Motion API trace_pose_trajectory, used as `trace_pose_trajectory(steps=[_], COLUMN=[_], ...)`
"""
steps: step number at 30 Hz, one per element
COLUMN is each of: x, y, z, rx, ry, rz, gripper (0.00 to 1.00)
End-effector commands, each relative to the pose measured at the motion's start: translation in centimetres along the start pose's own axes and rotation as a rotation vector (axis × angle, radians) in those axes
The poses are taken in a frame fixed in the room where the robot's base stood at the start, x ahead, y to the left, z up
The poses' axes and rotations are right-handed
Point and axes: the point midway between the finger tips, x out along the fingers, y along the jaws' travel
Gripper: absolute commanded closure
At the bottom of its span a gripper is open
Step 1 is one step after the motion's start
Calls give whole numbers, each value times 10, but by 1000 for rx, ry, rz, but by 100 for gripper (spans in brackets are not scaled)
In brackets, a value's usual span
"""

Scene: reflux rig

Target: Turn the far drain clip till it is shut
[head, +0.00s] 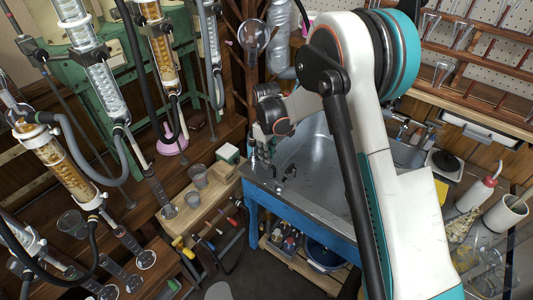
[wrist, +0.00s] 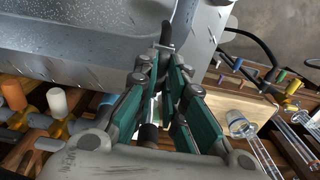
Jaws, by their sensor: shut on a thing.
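My gripper (wrist: 162,62) points away from the wrist camera, its two teal-padded fingers drawn together at the tips. A small grey lever-like piece (wrist: 166,34) shows at the fingertips, against the grey metal sink edge. I take it to be the far drain clip, mostly hidden by the fingers; how far it is turned cannot be made out. In the head view my gripper (head: 258,150) hangs downward at the left rear corner of the sink, and the clip cannot be picked out there.
The metal sink (head: 318,150) on its blue frame is close beside my gripper. A wooden bench (head: 205,200) with beakers stands to the left. White (wrist: 57,103) and orange (wrist: 14,94) knobs lie left in the wrist view. Glass columns with hoses fill the head view's left side.

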Motion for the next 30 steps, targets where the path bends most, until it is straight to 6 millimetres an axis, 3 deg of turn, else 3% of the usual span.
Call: trace_pose_trajectory(steps=[11, 30], x=[0, 1], y=[0, 0], z=[0, 0], rx=[149, 741], ry=[-2, -2], rz=[0, 0], gripper=[100, 100])
